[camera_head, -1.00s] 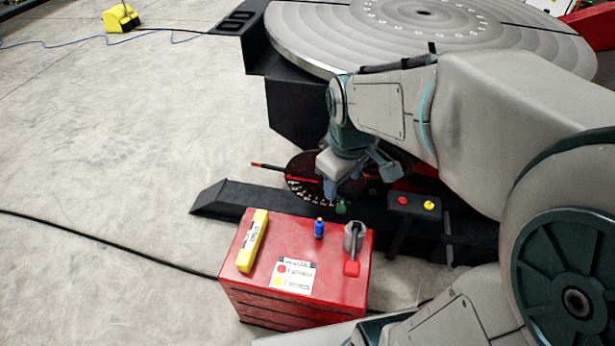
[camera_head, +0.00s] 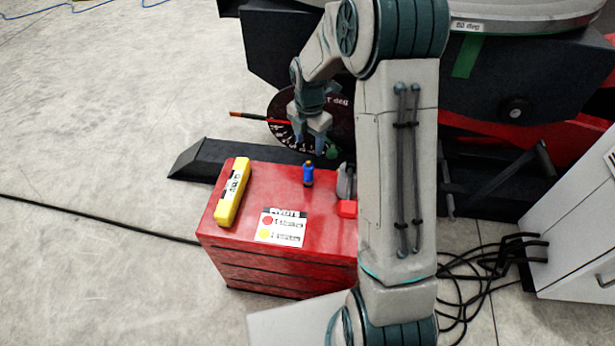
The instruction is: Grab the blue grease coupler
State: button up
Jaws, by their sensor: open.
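The blue grease coupler (camera_head: 308,174) is a small blue cylinder with a yellowish top. It stands upright on top of the red tool cabinet (camera_head: 240,237), near its back edge. My gripper (camera_head: 309,147) is open, with its fingers pointing down. In the picture it is just above the coupler and appears apart from it; how far it is in depth I cannot tell. My arm hides the cabinet's right side.
A yellow box (camera_head: 232,192) lies left on the cabinet, with a label card (camera_head: 282,227) in front. A grey and red item (camera_head: 346,207) at the right is partly hidden by my arm. The positioner's dial (camera_head: 283,109) stands behind. Cables (camera_head: 478,290) lie on the floor at right.

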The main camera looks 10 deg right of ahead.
aim_at(308, 165)
notch_tip(308, 165, down, 13)
jog(key=b, duration=0.4)
jog(key=shift+a+f, duration=0.1)
jog(key=c, duration=1.1)
